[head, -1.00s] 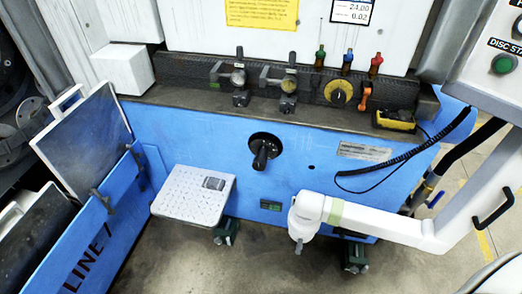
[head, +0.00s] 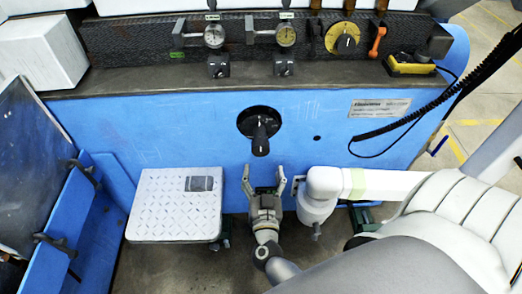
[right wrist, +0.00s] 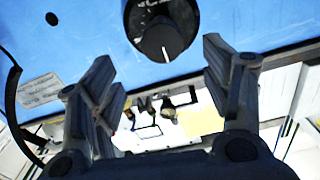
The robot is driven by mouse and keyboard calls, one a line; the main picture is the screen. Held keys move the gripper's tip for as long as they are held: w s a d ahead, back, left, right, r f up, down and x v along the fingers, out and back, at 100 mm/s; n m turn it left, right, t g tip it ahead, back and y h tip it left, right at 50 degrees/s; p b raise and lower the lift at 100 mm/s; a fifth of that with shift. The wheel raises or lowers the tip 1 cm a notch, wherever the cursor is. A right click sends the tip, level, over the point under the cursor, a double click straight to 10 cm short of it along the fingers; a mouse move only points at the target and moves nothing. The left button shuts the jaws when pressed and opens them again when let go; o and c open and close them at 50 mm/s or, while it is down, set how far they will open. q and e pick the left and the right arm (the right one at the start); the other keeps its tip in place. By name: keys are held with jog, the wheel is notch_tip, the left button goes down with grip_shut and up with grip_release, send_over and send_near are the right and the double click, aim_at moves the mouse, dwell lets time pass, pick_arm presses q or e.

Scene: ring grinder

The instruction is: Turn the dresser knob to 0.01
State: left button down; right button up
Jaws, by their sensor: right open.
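I cannot tell which of two knobs is the dresser knob. A yellow dial with a black centre knob (head: 343,39) is on the dark textured panel. A black rotary knob with a downward-pointing handle (head: 260,135) is on the blue machine front. My right gripper (head: 266,176) is open and empty below the black rotary knob and apart from it. In the right wrist view the black rotary knob (right wrist: 165,38) shows at the top, beyond and between the spread fingers (right wrist: 160,75). My left gripper is not in view.
A white jointed arm (head: 385,184) reaches close to the right of my gripper. A light patterned step plate (head: 150,215) is at left. Two dial gauges (head: 214,36) (head: 286,35) and an orange lever (head: 377,40) line the panel. A black coiled cable (head: 432,108) hangs at right.

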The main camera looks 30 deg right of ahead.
aim_at(261, 152)
jog(key=x, duration=0.9)
jog(key=shift+w+a, duration=0.1)
jog(key=shift+a, duration=0.05)
jog(key=shift+w+d, duration=0.3)
jog(key=shift+w, duration=0.2)
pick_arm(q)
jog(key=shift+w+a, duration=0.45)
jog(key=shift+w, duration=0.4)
pick_arm(e)
jog(key=shift+w+d, duration=0.1)
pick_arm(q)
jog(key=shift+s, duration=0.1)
pick_arm(e)
jog(key=shift+c, duration=0.5)
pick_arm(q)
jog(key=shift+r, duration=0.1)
pick_arm(e)
jog(key=c, duration=0.9)
